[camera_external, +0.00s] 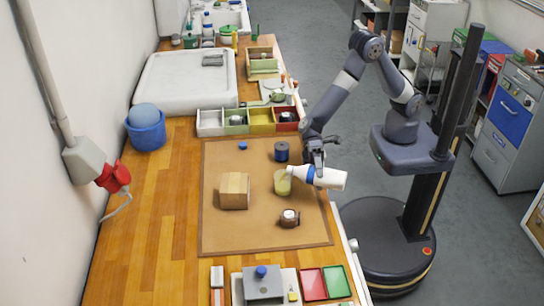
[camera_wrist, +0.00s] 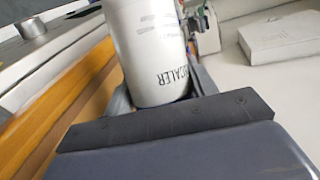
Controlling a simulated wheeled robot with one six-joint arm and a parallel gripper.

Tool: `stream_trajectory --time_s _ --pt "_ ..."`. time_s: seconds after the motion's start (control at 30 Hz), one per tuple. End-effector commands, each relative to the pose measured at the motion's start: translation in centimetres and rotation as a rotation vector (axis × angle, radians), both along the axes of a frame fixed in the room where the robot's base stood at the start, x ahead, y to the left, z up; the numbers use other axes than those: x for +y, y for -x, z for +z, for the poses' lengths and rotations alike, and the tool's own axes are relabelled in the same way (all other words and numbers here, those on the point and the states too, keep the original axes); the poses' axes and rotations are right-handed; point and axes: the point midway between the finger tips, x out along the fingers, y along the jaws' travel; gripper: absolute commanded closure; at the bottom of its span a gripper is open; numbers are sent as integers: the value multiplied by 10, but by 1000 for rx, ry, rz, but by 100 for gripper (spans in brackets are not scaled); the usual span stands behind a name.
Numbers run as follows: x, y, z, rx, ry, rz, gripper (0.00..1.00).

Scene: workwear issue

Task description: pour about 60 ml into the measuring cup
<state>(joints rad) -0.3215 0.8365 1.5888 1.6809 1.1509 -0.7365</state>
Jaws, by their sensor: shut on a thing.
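My gripper (camera_external: 316,160) is shut on a white bottle (camera_external: 328,179) and holds it above the brown mat, lying nearly level with its blue-banded neck to the left. In the wrist view the bottle (camera_wrist: 150,50) stands between my fingers, with printed lettering ending in "SCALER". The measuring cup (camera_external: 282,184) stands upright on the mat just below and left of the bottle's mouth. It looks see-through and pale yellow-green. The mouth is at or just over its rim. I cannot make out a stream or the exact level in the cup.
A blue piece (camera_external: 243,146) lies farther back. Coloured bins (camera_external: 262,121) line the mat's far edge.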

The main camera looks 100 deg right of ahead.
Motion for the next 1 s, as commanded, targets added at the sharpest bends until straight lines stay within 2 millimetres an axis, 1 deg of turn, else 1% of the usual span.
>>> stream_trajectory --time_s 0.4,0.43,0.5,0.53,0.6,0.67,0.7,0.83,1.0 --pt "0 0 1 1 -1 1 77" --pt "0 1 -1 -14 7 1 77" --pt "1 2 7 -99 47 2 77" --pt "1 2 8 -140 69 3 77" --pt "2 6 -10 -227 113 4 77" --pt "3 9 -18 -290 144 4 77" --pt "3 6 -24 -310 147 2 77" --pt "2 6 -19 -323 155 2 77" --pt "2 5 -21 -335 160 2 77"
